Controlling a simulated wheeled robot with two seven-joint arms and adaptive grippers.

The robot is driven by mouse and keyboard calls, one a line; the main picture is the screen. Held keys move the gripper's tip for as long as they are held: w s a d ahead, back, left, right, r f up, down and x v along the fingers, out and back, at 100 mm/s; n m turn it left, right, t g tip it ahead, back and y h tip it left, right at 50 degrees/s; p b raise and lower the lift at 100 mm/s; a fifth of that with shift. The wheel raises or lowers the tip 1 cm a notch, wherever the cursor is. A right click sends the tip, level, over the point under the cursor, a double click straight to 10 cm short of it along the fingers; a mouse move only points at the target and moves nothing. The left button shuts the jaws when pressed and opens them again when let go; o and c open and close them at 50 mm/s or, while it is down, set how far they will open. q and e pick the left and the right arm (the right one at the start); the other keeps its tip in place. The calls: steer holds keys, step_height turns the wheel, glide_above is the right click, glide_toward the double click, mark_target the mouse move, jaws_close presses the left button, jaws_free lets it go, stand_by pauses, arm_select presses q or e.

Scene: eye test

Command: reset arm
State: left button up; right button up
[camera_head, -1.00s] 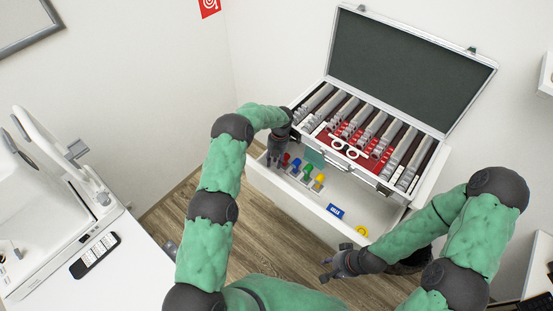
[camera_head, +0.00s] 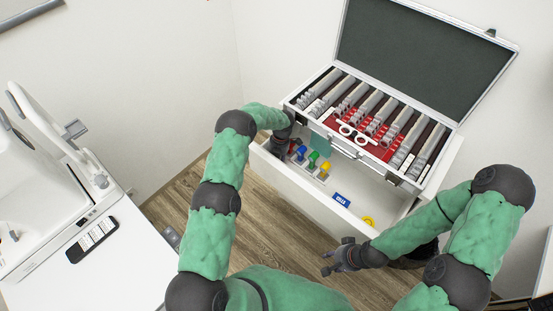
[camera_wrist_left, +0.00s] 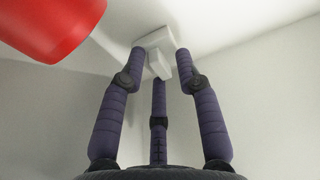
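My left gripper (camera_head: 281,146) reaches down into the left end of the open white drawer (camera_head: 300,187), beside small coloured items; its fingers are largely hidden in the head view. In the left wrist view its three fingers (camera_wrist_left: 160,62) surround a small white block (camera_wrist_left: 157,40). Whether they grip it is unclear. A red rounded object (camera_wrist_left: 55,25) is close to the camera at upper left. My right gripper (camera_head: 334,257) is in front of the drawer, with fingers spread and nothing seen in them.
An open lens case (camera_head: 352,150) stands on the cabinet above the drawer. The drawer also holds a green item (camera_head: 313,158), a blue label (camera_head: 341,200) and a yellow ring (camera_head: 368,220).

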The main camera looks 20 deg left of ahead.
arm_select(q)
jaws_close()
stand_by(0.3)
steer(key=shift+r+p, duration=1.35)
steer(key=shift+r, duration=0.65)
